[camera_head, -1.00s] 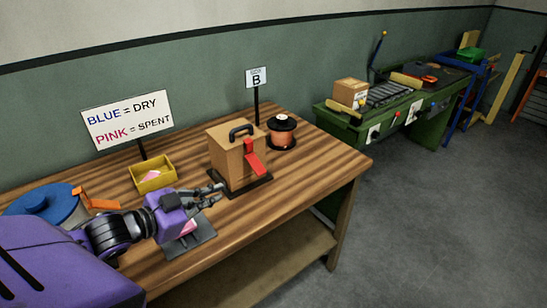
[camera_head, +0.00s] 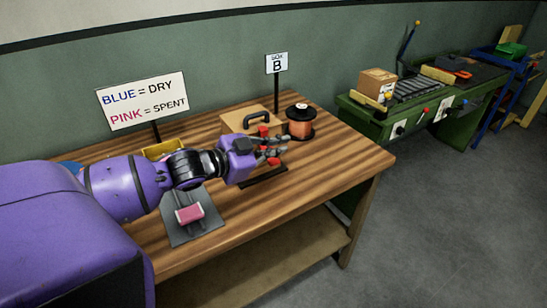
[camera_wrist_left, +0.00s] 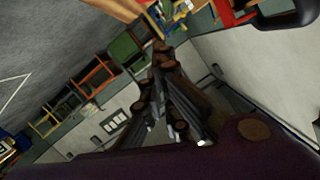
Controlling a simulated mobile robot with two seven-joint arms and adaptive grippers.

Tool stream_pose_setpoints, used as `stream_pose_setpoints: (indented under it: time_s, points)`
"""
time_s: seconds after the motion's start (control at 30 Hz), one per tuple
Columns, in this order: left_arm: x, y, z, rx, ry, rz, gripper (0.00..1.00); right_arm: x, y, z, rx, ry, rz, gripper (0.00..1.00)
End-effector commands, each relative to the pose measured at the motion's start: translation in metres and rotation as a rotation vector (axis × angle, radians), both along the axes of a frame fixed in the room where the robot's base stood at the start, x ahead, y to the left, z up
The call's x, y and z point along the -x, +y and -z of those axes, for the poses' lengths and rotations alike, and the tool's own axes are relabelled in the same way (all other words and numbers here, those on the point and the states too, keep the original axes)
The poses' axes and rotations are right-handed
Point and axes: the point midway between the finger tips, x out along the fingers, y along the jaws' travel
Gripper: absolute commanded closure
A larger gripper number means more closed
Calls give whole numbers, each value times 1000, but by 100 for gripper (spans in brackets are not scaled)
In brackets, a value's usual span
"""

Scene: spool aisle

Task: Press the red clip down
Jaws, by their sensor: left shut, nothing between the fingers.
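The red clip (camera_head: 264,131) is on the front of a tan box (camera_head: 235,122) with a black handle (camera_head: 256,119). Only red pieces of the clip show, above and between my left gripper's fingers. My left gripper (camera_head: 280,149) is in front of the box at the clip, its fingers shut with nothing held. I cannot tell whether it touches the clip. The gripper's dark fingers also show in the left wrist view (camera_wrist_left: 168,100); the clip is not clear there. My right gripper is not in view.
A copper-coloured spool (camera_head: 300,124) stands right of the box. A pink block (camera_head: 190,213) sits on a grey plate (camera_head: 180,236) below my forearm. A yellow bin (camera_head: 160,150) is partly hidden behind my arm. The wooden bench (camera_head: 325,168) is clear at its right end.

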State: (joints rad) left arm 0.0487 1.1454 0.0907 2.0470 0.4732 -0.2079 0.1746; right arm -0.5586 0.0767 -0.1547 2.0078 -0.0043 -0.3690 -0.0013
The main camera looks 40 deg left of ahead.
Motion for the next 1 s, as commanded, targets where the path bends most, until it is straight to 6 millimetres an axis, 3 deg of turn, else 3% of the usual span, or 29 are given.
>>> stream_pose_setpoints:
  time_s: [0.03, 0.2, 0.7, 1.0]
  points:
    - [-1, 5, 12, 1, 6, -3, 100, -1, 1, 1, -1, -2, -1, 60]
    - [-4, 13, 29, -1, 2, -1, 100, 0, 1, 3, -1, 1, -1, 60]
    - [-5, 16, 37, -5, -1, -1, 100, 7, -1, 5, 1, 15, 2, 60]
    - [-6, 19, 58, -171, -71, -4, 100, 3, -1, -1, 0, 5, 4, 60]
